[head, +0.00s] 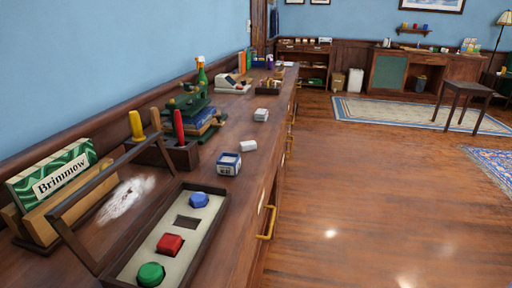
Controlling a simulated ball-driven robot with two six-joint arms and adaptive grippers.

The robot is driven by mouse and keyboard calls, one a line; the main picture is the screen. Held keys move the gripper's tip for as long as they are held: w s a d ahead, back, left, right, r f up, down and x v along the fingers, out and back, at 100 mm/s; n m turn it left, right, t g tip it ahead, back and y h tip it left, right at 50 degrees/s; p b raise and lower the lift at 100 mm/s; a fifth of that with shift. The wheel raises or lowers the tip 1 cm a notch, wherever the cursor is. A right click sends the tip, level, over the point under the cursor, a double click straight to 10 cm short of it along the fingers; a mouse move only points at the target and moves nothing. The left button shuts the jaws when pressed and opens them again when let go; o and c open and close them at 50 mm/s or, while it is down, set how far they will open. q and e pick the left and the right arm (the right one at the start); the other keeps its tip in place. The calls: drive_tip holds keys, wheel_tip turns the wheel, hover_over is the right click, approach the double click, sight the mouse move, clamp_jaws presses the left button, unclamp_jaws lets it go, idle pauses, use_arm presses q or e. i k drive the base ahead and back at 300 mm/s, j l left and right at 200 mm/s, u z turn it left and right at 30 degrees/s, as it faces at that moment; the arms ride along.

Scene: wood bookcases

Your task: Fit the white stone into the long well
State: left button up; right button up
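A long wooden box (213,226) with its glass-like lid frame raised stands on the counter at the front. Its pale insert holds a blue stone (199,199), a red stone (170,244) and a green stone (151,274). Between the blue and red stones is an empty dark, long well (187,223). A small white block (248,146), which looks like the white stone, lies on the counter beyond the box, near the right edge. Neither of my grippers is in view.
A small blue-and-white box (229,163) stands between the white block and the long box.

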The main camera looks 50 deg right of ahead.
sight(197, 227)
drive_tip(key=k+l, duration=0.1)
drive_tip(key=l, duration=0.25)
drive_tip(key=k+l, duration=0.15)
drive_tip(key=l, duration=0.15)
drive_tip(key=k+l+u, duration=0.1)
drive_tip(key=l, duration=0.25)
drive_tip(key=k+l, duration=0.15)
drive_tip(key=l, duration=0.15)
